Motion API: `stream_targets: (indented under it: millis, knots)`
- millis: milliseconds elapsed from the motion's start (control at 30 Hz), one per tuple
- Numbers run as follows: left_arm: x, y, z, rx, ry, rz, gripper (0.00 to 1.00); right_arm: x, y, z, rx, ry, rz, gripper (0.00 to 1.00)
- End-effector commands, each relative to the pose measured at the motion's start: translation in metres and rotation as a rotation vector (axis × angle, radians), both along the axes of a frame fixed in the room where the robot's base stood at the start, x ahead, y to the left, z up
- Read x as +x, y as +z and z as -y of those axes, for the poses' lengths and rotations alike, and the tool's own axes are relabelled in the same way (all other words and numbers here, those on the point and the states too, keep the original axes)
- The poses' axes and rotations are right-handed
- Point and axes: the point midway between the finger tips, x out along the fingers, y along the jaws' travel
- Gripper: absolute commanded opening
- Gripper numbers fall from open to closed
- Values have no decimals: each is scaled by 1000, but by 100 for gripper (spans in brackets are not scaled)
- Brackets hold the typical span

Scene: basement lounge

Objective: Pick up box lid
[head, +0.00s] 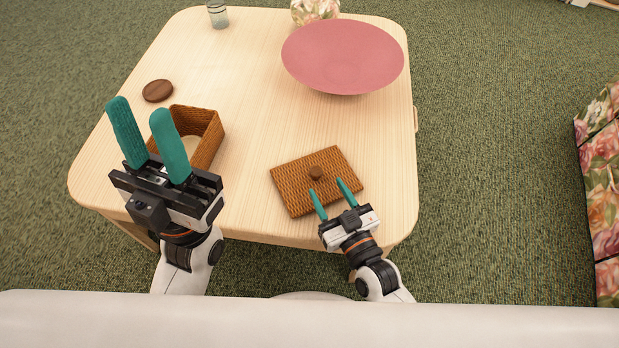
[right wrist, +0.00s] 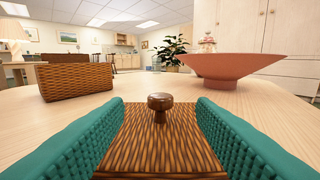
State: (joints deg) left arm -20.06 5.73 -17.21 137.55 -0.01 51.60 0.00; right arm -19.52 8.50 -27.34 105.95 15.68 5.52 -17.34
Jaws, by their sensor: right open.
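The box lid (head: 293,191) is a brown woven square with a round dark wooden knob (head: 316,173) on top. It lies flat on the table near the front edge. In the right wrist view the lid (right wrist: 160,145) lies ahead between the fingers, with its knob (right wrist: 160,103) upright. My right gripper (head: 333,197) is open and empty over the lid's near edge, its fingers pointing toward the knob. The open woven box (head: 212,142) stands to the left, partly hidden by my left gripper (head: 148,128), which is open and raised nearer the camera with nothing between its fingers.
A wide pink bowl (head: 343,55) stands at the back right of the table (head: 245,95). A brown round disc (head: 158,90) lies behind the box. A glass (head: 218,15) and a floral round object (head: 314,10) stand at the far edge. The table's centre is clear.

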Motion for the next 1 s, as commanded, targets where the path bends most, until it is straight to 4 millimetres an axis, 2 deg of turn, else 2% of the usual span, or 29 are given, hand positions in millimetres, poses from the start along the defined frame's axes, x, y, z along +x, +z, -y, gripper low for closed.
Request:
stream_targets:
  millis: [100, 367, 567, 700, 1000]
  knots:
    - [0, -11, 0, 0, 0, 0, 36, 19, -3, -9, 2, -1, 2, 51]
    - [2, -16, 0, 1, 0, 9, 36, 36, -3, -18, 1, -1, 0, 51]
    - [8, -9, 2, 6, 4, 70, 36, 58, -11, -29, 2, 0, 0, 51]
    - [10, -4, 3, 8, 6, 93, 36, 74, -9, -36, 1, -1, 0, 51]
    - [11, -1, 3, 10, 5, 98, 36, 77, -7, -39, -1, -1, -2, 51]
